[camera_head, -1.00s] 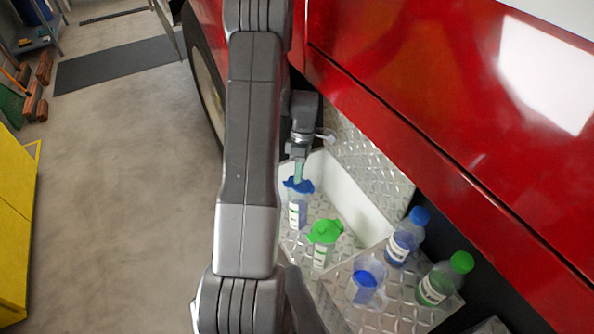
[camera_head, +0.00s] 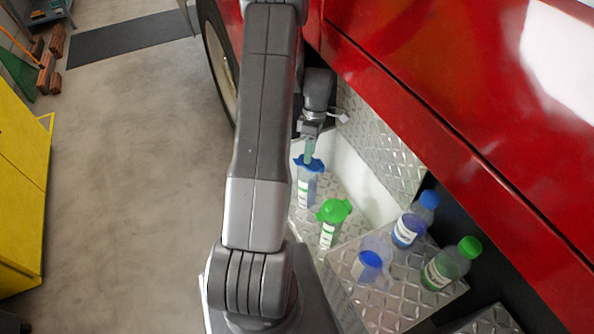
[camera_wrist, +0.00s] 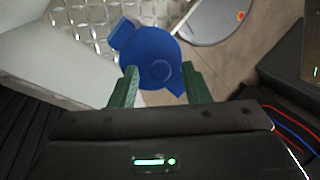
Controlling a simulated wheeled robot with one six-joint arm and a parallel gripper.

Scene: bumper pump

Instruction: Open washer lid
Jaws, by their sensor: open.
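The washer reservoir with a blue lid (camera_head: 309,163) stands in the white-walled diamond-plate bay. Its body (camera_head: 306,186) is clear with a label. My gripper (camera_head: 310,148) is just above the blue lid, pointing down. In the wrist view the blue lid (camera_wrist: 152,58) lies just beyond and between the two green fingertips (camera_wrist: 160,82). The fingers are apart, and I cannot tell whether they touch the lid. The lid looks closed.
A second reservoir with a green lid (camera_head: 333,210) stands close by. A blue-capped bottle (camera_head: 409,225), a green-capped bottle (camera_head: 450,268) and a clear jug with blue liquid (camera_head: 368,265) stand on the plate ledge. The red vehicle body (camera_head: 440,110) overhangs the right side.

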